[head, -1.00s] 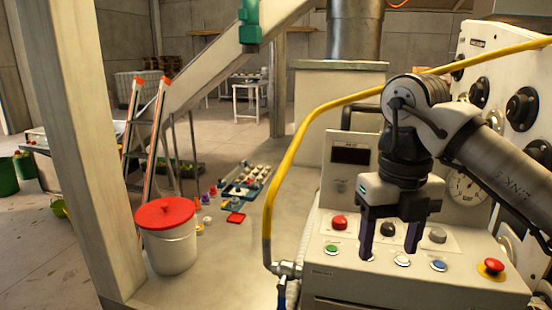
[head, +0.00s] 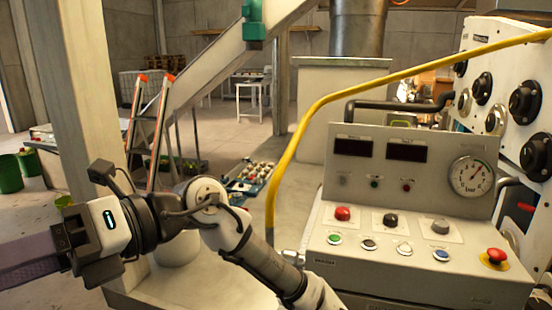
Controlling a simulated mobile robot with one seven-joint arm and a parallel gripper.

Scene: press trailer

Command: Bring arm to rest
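My arm (head: 265,262) reaches in from the bottom middle and bends to the left. My gripper (head: 25,262) is at the lower left, turned sideways with its dark fingers pointing at the left picture edge. The fingers overlap from this side, so their gap does not show. No object shows in the gripper. It is well away from the press control panel (head: 415,262) on the right.
The panel carries several buttons, a red mushroom button (head: 494,257) and a pressure gauge (head: 471,177). A yellow hose (head: 335,97) arches beside it. A pale post (head: 85,100) and an orange-tipped ladder (head: 150,125) stand behind my arm. A white bucket (head: 180,249) is mostly hidden by it.

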